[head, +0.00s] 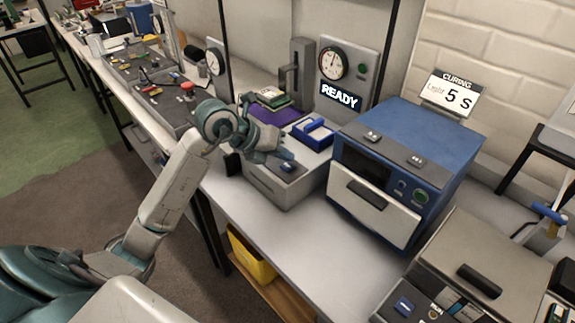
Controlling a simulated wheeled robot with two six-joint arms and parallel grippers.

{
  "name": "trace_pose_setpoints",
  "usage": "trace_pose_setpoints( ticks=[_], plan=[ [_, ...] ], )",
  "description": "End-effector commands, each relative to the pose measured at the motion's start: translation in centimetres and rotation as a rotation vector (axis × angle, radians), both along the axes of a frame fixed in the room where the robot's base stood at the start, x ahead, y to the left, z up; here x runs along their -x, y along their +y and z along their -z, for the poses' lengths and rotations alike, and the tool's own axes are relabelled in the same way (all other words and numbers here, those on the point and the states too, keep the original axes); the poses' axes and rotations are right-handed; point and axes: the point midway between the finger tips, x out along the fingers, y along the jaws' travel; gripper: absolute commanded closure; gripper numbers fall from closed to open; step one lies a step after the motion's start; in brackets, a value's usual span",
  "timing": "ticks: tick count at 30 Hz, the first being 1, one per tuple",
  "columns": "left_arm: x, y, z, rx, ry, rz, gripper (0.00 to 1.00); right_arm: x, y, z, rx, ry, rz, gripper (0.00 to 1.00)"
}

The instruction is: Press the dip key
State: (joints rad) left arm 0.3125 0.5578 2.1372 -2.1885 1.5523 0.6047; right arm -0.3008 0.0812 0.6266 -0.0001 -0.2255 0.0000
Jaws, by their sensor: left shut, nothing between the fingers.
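The dip key (290,167) is a small dark key with a bluish face on the front top edge of the grey dip station (282,194). My left gripper (289,157) reaches in from the left, its fingers shut and empty. Its tip is right over or beside the key; I cannot tell whether it touches. The station's sign (340,95) reads READY, below a round gauge (333,63). A blue holder (314,131) sits on the station's top. My right gripper does not show.
A blue curing oven (405,150) with a white front door stands right of the station, under a sign (452,93) reading "CURING Light 5 s". A grey lidded machine (478,262) stands at the front right. A yellow bin (252,256) sits below the bench. The bench front (300,245) is clear.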

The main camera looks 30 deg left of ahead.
Motion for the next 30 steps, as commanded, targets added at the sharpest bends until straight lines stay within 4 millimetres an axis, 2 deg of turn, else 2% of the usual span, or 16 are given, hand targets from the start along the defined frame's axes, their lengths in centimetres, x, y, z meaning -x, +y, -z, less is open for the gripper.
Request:
trace_pose_setpoints(
  ticks=[30],
  plan=[
    [0.0, 0.01, -0.01, 0.0, 0.0, 0.0, 1.0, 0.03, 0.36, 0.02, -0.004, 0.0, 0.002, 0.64]
  ],
)
